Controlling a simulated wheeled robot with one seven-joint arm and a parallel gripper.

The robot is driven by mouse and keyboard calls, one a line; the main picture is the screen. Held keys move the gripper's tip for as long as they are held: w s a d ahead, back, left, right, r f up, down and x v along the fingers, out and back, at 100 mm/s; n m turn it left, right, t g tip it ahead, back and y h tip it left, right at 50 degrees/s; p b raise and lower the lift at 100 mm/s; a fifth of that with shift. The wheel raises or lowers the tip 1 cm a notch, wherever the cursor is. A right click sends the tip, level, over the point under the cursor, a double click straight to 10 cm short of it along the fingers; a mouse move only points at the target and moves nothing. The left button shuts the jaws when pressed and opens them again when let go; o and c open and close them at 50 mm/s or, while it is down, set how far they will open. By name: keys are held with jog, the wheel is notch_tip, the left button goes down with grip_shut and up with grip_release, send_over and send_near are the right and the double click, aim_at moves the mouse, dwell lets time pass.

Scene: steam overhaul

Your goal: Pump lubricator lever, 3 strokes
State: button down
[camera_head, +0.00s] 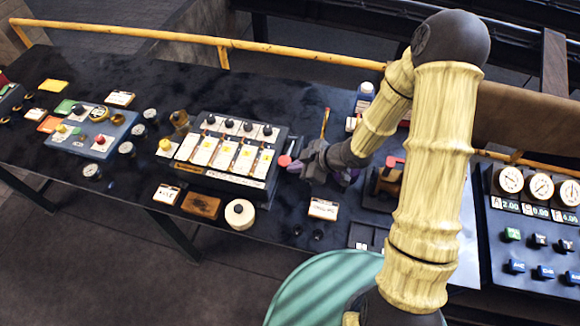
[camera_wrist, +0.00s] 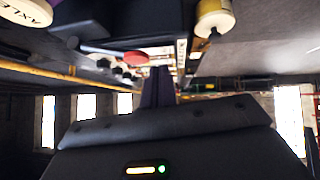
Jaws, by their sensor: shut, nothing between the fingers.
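The lubricator looks to be the black box with white strips and black knobs (camera_head: 228,150) in the middle of the bench. A lever with a red round knob (camera_head: 285,160) shows at its right end. In the wrist view, which looks upside down, the red knob (camera_wrist: 135,57) sits on a dark grey arm. My gripper (camera_head: 303,164) is just right of the knob, low over the bench, shut and empty. Its dark fingers (camera_wrist: 158,85) point toward the knob area in the wrist view. I cannot tell whether they touch the lever. My arm hides part of the bench right of it.
A cream-topped round container (camera_head: 240,214) and a wooden block (camera_head: 201,205) stand in front of the box. A thin orange upright rod (camera_head: 325,122) and a blue bottle (camera_head: 365,92) stand behind my gripper. A gauge panel (camera_head: 540,220) is at right. A yellow rail (camera_head: 150,32) runs behind.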

jog(key=s+v, duration=0.1)
jog(key=v, duration=0.5)
jog(key=shift+r, duration=0.1)
dwell(0.6)
jog(key=w+d+r+m+t+h+b, duration=0.2)
jog(key=d+m+h, duration=0.5)
jog(key=d, duration=0.3)
jog(key=s+d+r+m+g+h, duration=0.1)
jog(key=s+r+m, duration=0.1)
jog(key=s+m, duration=0.2)
jog(key=s+d+r+m+g+b, duration=0.1)
jog(key=s+d+r+m, duration=0.1)
jog(key=s+m, duration=0.3)
jog(key=shift+s+d+r+m+h, duration=0.3)
jog(key=shift+s+r+h, duration=0.1)
jog(key=shift+s+r, duration=0.05)
